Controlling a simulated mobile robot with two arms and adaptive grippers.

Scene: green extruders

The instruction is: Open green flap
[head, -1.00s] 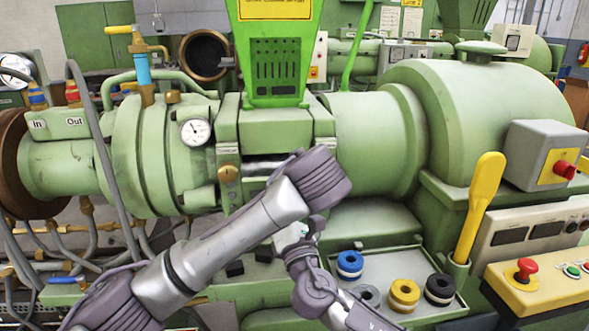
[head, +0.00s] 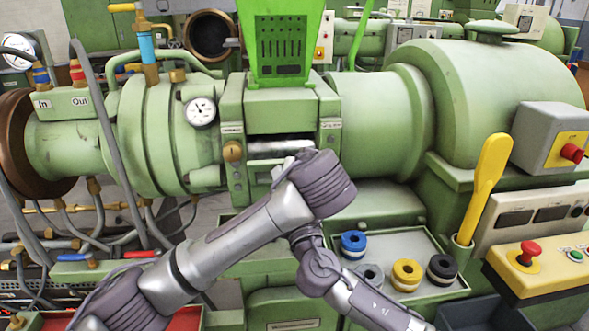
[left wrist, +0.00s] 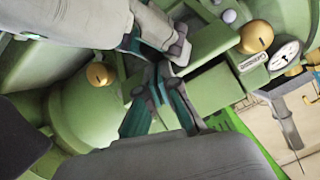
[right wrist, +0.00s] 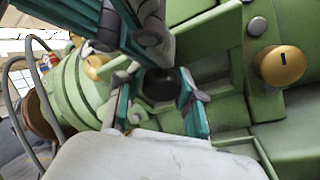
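The green extruder's feed block (head: 270,106) sits below the hopper, with a brass knob (head: 232,150) at its left. Its front opening shows a dark gap and a shiny metal cylinder (head: 280,146). I cannot clearly tell the flap's edges; my arms cover the area below. In the head view both grippers are hidden behind my arms. In the left wrist view my left gripper (left wrist: 156,75) has its teal fingers close together near the green block; its grip is unclear. In the right wrist view my right gripper (right wrist: 158,78) has its fingers apart before a dark hollow, near a brass knob (right wrist: 280,62).
A tray (head: 420,240) with blue, yellow and black rings lies at the right. A yellow lever (head: 485,185) and a control box with a red button (head: 528,252) stand farther right. Hoses and pipes (head: 100,150) crowd the left side. My two arms cross closely.

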